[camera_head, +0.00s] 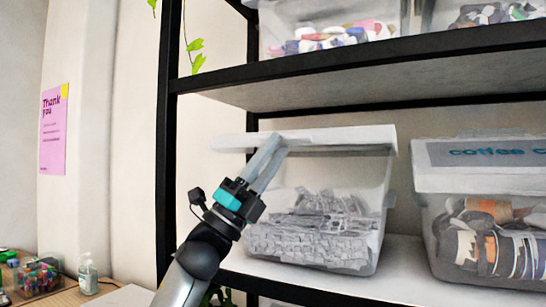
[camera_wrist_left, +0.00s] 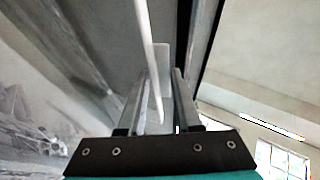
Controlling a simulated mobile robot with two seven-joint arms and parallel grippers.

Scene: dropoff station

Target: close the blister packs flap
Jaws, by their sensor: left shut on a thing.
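The blister packs bin (camera_head: 372,215) is a clear box on the middle shelf, full of silvery blister packs. Its white lid (camera_head: 345,139) is on top, and a white flap (camera_head: 232,143) sticks out flat to the left at the level of the lid. My left gripper (camera_head: 272,148) reaches up from below and is shut on the flap. In the left wrist view the flap shows as a thin white edge (camera_wrist_left: 147,55) running down between the two fingers. The fingers cover part of the flap and of the bin's front. My right gripper is not in view.
A bin labelled "coffee" (camera_head: 480,182) stands to the right on the same shelf (camera_head: 400,275). The upper shelf (camera_head: 350,72) runs close above the lid. A black rack post (camera_head: 167,150) stands left of my gripper. A bottle (camera_head: 88,274) stands at lower left.

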